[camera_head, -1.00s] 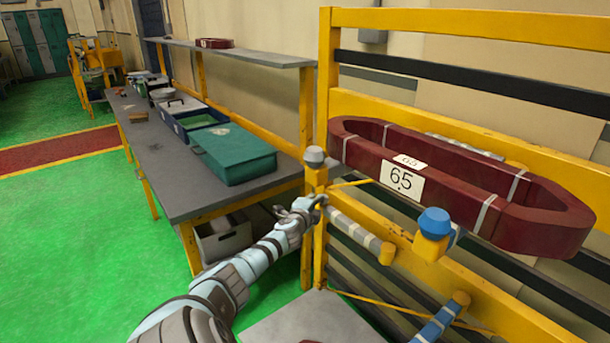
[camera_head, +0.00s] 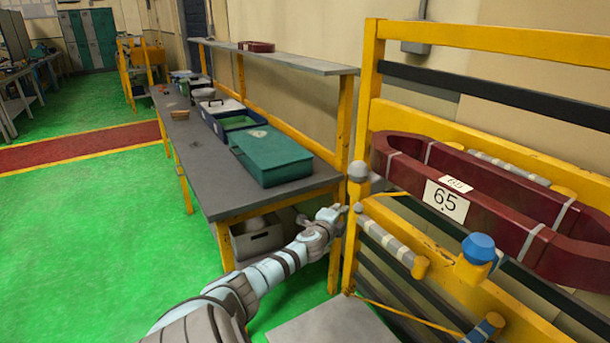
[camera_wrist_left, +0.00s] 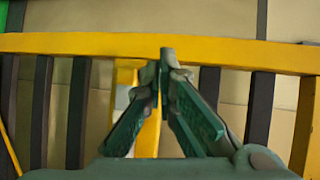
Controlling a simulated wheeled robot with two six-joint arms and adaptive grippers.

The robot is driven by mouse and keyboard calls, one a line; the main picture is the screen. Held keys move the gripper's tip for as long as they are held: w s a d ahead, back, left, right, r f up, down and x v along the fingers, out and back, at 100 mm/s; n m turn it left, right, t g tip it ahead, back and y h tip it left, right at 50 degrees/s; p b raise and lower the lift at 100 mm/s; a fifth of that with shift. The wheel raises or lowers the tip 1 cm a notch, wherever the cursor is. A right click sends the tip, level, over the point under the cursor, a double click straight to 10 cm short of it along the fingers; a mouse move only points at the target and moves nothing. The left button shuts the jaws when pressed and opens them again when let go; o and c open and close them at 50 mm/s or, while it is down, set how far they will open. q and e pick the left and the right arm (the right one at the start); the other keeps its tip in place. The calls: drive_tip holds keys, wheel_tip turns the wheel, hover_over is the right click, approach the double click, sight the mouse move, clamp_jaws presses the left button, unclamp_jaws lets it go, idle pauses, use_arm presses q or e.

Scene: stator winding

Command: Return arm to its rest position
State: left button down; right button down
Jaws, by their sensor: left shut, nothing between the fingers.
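My left arm comes in from the bottom of the head view. A yellow rail (camera_wrist_left: 80,43) and dark bars show behind the fingers. I cannot tell whether the gripper touches the post. My right gripper is not in view.
A dark red coil (camera_head: 480,205) labelled 65 rests on the yellow rack (camera_head: 490,38) at right. A grey bench (camera_head: 205,160) holds a green case (camera_head: 270,155) and open boxes. A grey bin (camera_head: 257,238) stands below. Green floor (camera_head: 90,230) at left is clear.

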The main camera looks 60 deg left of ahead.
use_arm(q)
drive_tip(key=s+d+r+p, duration=0.1)
drive_tip(key=s+d, duration=0.1)
drive_tip(key=s, duration=0.7)
drive_tip(key=shift+r, duration=0.35)
drive_tip(key=shift+w+d+f, duration=0.1)
drive_tip(key=shift+w, duration=0.05)
drive_tip(key=s+a+f+n+g+h, duration=0.1)
drive_tip(key=s+f+n+g, duration=0.15)
drive_tip(key=s+f, duration=0.65)
drive_tip(key=s+a+f+n+g, duration=0.1)
drive_tip(key=s+f+g, duration=0.35)
drive_tip(key=f, duration=0.75)
drive_tip(key=s+d+f+n+g+h, duration=0.25)
drive_tip(key=s+d+f, duration=0.55)
drive_tip(key=s+f, duration=0.4)
drive_tip(key=s+d+f+n+h, duration=0.1)
drive_tip(key=s+d+f, duration=0.2)
drive_tip(key=d, duration=0.6)
drive_tip(key=s+d+f+n+g+h, duration=0.1)
drive_tip(key=s+d+f, duration=0.3)
drive_tip(key=d, duration=0.6)
drive_tip(key=s+d+f+n+g+h, duration=0.1)
drive_tip(key=s+d+f+n+h, duration=0.1)
drive_tip(key=d+f, duration=0.4)
drive_tip(key=s+d, duration=0.1)
drive_tip(key=d, duration=0.3)
drive_tip(key=shift+s+d+n+h, duration=0.2)
drive_tip(key=shift+s+n+h, duration=0.1)
drive_tip(key=shift+h, duration=0.05)
